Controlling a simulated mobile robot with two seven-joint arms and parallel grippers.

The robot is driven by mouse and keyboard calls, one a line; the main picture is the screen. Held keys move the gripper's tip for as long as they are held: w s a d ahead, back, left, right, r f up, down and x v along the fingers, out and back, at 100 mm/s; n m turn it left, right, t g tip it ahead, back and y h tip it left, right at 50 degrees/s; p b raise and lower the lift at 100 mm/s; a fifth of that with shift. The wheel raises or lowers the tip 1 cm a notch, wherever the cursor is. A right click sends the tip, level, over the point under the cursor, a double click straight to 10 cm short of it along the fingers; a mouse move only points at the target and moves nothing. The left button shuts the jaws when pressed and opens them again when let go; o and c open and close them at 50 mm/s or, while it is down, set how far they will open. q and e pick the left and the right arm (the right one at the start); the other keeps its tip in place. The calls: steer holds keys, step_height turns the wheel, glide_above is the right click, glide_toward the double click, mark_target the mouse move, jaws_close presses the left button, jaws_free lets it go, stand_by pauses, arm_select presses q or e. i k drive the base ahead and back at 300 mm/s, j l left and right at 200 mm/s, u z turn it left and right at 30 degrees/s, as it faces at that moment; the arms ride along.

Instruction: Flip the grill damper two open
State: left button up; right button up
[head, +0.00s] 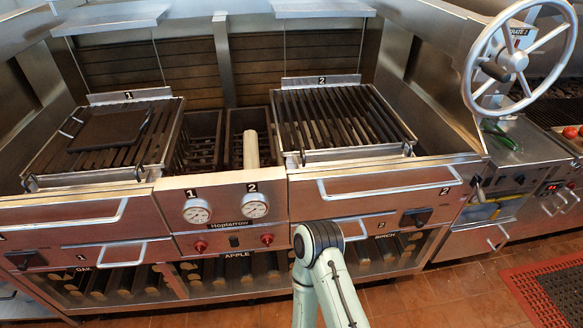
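The grill's second side, marked 2, has a slatted grate (335,115) and a steel drawer front (390,190) with a long bar handle. A black control with a small lever (415,217) sits low on the right of this front; I take it for damper two. Its exact lever position is too small to tell. A matching black control (25,260) sits on side 1. One pale green arm of mine rises from the bottom middle, its bent joint left of and apart from the damper two control in the picture. No gripper fingers show.
A lower handle (350,228) is partly behind my arm. Two gauges (225,208) and red knobs sit at the middle. A large handwheel (520,55) stands at the right. A red and black mat (550,290) lies on the tiled floor, which is otherwise clear at lower right.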

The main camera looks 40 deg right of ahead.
mark_target(418, 219)
steer(key=z, duration=2.4)
